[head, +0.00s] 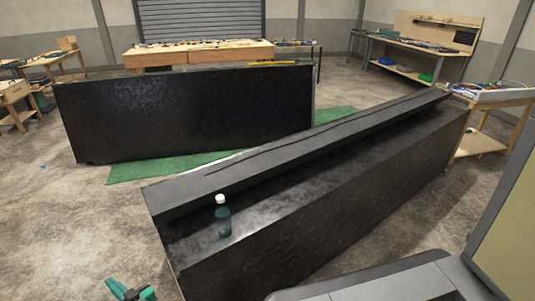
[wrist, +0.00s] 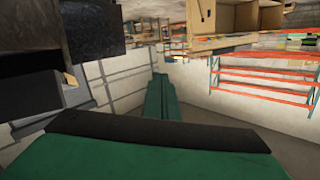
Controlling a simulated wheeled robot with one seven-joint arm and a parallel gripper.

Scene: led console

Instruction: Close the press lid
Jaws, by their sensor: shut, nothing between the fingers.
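A grey device, apparently the press, is cut off at the lower right of the head view. Its dark grey base (head: 385,283) lies flat at the bottom edge. Its lid (head: 510,225), a grey frame around a dull yellow-green panel, stands raised and tilted at the right edge. The hinge line is only partly in view. My gripper (head: 130,291), green and black, is at the lower left of the head view, well to the left of the press and apart from it. In the wrist view its green fingers (wrist: 158,100) are together with nothing between them.
A long black counter (head: 330,205) with a dark bottle (head: 222,218) on it runs across beyond the press. Another black counter (head: 190,115) stands behind it by a green mat (head: 335,114). Concrete floor (head: 60,220) is clear at the left. Workbenches line the walls.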

